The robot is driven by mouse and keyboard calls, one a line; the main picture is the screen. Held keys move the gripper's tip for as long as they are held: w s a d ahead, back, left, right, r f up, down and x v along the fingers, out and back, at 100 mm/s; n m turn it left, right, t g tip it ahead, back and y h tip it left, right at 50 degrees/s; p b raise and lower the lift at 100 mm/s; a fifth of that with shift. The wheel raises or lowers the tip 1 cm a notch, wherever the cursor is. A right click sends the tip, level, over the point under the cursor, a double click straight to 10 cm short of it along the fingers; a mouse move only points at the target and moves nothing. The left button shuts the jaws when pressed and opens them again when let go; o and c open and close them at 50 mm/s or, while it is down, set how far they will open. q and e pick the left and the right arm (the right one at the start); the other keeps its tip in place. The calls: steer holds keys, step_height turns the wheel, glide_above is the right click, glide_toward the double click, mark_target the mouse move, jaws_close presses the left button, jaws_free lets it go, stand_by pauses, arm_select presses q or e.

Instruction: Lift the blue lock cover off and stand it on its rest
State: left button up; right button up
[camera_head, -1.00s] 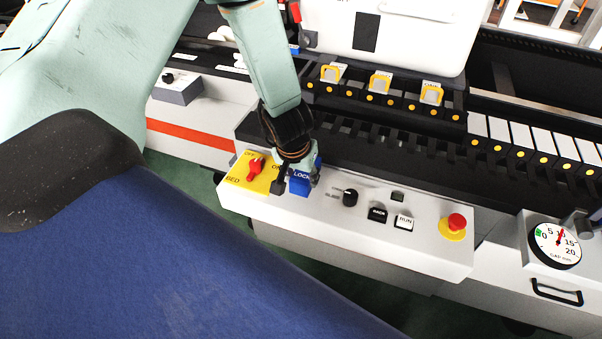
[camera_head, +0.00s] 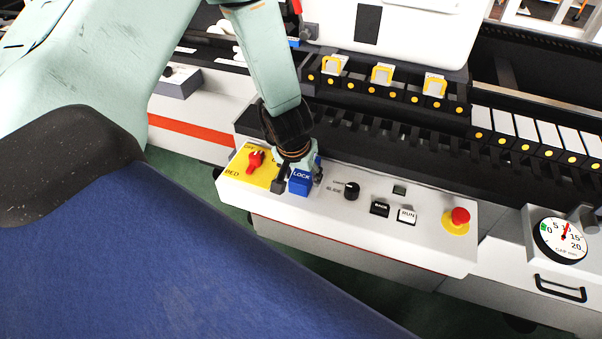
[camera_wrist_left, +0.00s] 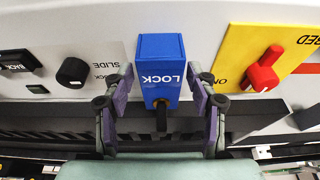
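The blue lock cover (camera_head: 300,183), a box marked LOCK, sits on the white control panel (camera_head: 340,222) beside the yellow plate (camera_head: 240,170) with the red switch (camera_head: 255,160). My left gripper (camera_head: 298,178) comes down over it, one finger on each side. In the left wrist view, the cover (camera_wrist_left: 160,62) stands between the spread fingertips of the gripper (camera_wrist_left: 162,80), with narrow gaps on both sides. A dark stub (camera_wrist_left: 161,116) shows at the cover's near end. I cannot make out the cover's rest. My right gripper is not in view.
Along the panel are a black slide knob (camera_head: 351,190), a BACK button (camera_head: 380,208), a RUN button (camera_head: 407,215) and a red stop button (camera_head: 460,216). A round gauge (camera_head: 560,240) stands at the right. Black slotted rack runs behind the panel.

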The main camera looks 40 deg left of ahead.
arm_select(q)
steer(key=shift+o, duration=0.9)
steer(key=shift+s, duration=0.1)
steer(key=shift+r, duration=0.6)
steer(key=v, duration=1.1)
steer(key=shift+s, duration=0.2)
steer(key=shift+w+f, duration=0.1)
